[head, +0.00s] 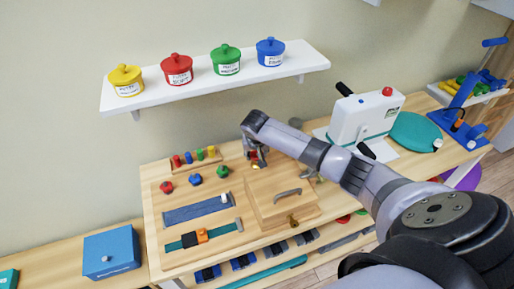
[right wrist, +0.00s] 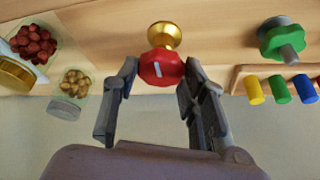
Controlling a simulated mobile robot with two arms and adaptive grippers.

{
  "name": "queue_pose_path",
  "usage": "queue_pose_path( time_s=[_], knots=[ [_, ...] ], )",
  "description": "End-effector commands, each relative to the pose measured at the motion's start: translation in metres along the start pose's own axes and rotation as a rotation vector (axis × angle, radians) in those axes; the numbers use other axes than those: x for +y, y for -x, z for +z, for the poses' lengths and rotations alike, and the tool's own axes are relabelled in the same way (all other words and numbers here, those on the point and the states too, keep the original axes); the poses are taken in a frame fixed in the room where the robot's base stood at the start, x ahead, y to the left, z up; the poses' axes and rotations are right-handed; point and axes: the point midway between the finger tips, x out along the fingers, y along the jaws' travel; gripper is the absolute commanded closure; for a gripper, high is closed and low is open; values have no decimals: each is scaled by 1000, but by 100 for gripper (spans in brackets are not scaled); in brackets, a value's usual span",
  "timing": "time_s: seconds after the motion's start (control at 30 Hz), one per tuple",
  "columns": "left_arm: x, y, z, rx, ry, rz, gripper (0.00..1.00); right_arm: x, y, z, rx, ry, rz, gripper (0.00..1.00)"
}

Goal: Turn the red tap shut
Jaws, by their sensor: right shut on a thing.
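The red tap (right wrist: 161,70) is an angular red knob with a white mark on its face and a brass base (right wrist: 164,36) behind it, seen in the right wrist view. My right gripper (right wrist: 158,76) has a finger on each side of the knob and is shut on it. In the head view my right gripper (head: 255,160) is at the back of the wooden board, and only a little of the red tap shows there, mostly hidden by the gripper. My left gripper is not in view.
Red (head: 166,187), blue (head: 195,179) and green (head: 222,171) knobs and a row of coloured pegs stand left of the gripper. A wooden box (head: 281,207) is in front. Jars (right wrist: 70,97) are close by. A white shelf (head: 222,84) with pots hangs above.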

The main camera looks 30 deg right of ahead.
Motion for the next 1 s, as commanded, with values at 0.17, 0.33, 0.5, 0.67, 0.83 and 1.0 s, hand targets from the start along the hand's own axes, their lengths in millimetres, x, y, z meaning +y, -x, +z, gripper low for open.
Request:
queue_pose_path(
  time_s=[0.17, 0.33, 0.5, 0.67, 0.83, 1.0],
  knots=[
    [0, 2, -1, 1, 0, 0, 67, -1, 0, 0, 2, -24, 8, 89],
    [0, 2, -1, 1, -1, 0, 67, -1, 0, -1, 2, -24, 7, 60],
    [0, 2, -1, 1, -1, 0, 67, 0, 0, 0, 2, -23, 7, 49],
    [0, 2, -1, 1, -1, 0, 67, 0, 0, 0, 1, -22, 8, 41],
    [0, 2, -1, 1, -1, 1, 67, 0, 0, 0, 1, -21, 8, 41],
    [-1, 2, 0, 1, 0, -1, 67, -1, 4, -1, 2, -21, 6, 41]
  ],
)
